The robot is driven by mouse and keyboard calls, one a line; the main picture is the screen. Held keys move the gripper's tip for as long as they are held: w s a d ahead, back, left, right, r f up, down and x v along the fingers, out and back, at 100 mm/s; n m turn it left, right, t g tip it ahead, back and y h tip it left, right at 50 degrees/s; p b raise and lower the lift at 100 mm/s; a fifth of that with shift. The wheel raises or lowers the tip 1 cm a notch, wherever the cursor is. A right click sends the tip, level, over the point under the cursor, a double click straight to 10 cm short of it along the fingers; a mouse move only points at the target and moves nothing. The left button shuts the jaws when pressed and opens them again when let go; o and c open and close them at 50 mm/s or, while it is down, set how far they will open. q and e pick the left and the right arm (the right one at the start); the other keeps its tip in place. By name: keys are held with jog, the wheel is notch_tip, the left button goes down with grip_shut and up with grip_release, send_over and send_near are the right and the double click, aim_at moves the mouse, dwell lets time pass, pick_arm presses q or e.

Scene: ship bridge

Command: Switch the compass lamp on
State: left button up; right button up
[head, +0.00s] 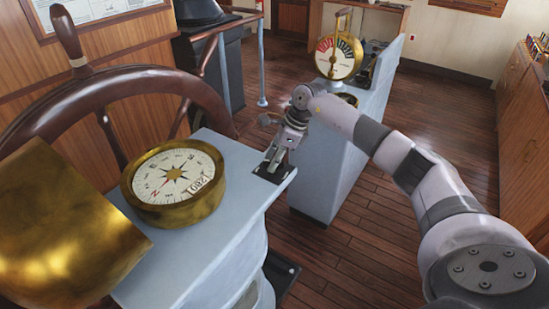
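The brass compass (172,184) with a white dial sits on the pale blue-grey binnacle top (236,212). A small black plate (284,173) lies at the right corner of that top. My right gripper (272,163) points down at this plate, with its fingertips at or just above it. The fingers look close together, but I cannot tell whether they are shut. Any switch on the plate is hidden by the fingers or too small to make out. No lamp glow is clear on the compass. My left gripper is out of view.
A large wooden ship's wheel (150,80) stands behind the compass. A curved brass cover (60,225) is at the left. A pale blue pedestal (330,165) with a brass telegraph dial (338,57) stands behind my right arm. Wooden floor (375,235) is open at the right.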

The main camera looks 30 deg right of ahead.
jog(key=shift+c, duration=0.2)
grip_shut()
jog(key=shift+m, duration=0.5)
jog(key=m+h+b, duration=0.1)
jog(key=m, duration=0.1)
jog(key=m+t+b, duration=0.1)
jog(key=m, duration=0.1)
jog(key=shift+m+h, duration=0.4)
jog(key=m+b, duration=0.1)
jog(key=m, duration=0.1)
jog(key=m+h+b, duration=0.1)
jog(key=m, duration=0.1)
jog(key=shift+a+t+h, duration=0.1)
jog(key=shift+t+h, duration=0.2)
jog(key=shift+t, duration=0.1)
jog(key=shift+m+h+b, duration=0.4)
jog(key=shift+m+b, duration=0.4)
jog(key=shift+m, duration=0.3)
jog(key=shift+r, duration=0.1)
